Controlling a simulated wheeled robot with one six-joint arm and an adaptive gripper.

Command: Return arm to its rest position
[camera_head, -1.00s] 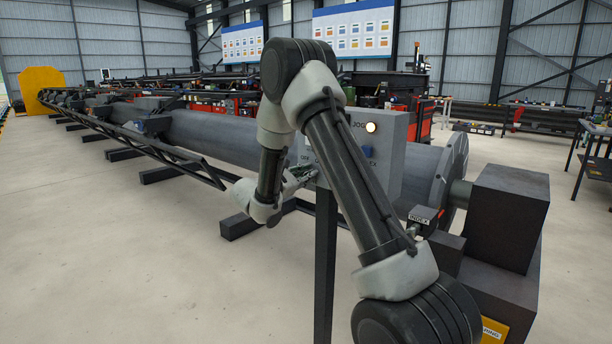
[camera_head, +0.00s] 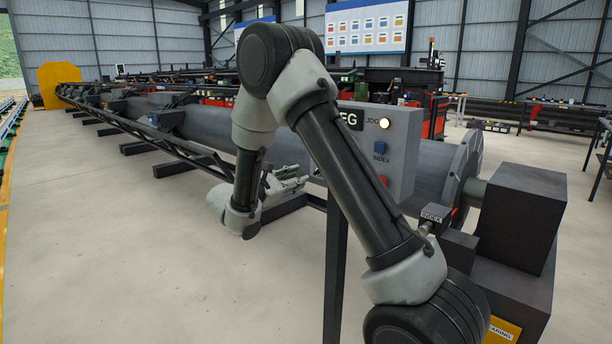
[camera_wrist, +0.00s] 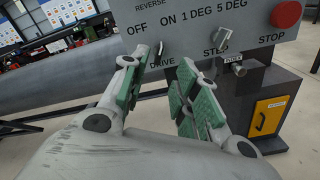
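My arm shows in the head view, folded in front of the grey control panel (camera_head: 402,160). My gripper (camera_head: 296,181) is low at the panel's left side, partly seen beside my wrist. In the wrist view my gripper (camera_wrist: 166,77) has its two green-padded fingers apart, with nothing between them. The panel (camera_wrist: 255,42) fills the top of the wrist view, beyond the fingertips and apparently clear of them. It bears a red stop button (camera_wrist: 286,14) and two small toggle switches.
A long grey pipe (camera_head: 200,122) runs back left on dark supports. A black stand post (camera_head: 335,270) holds up the panel. A dark machine block (camera_head: 515,220) stands at the right. The floor at left (camera_head: 110,250) is clear.

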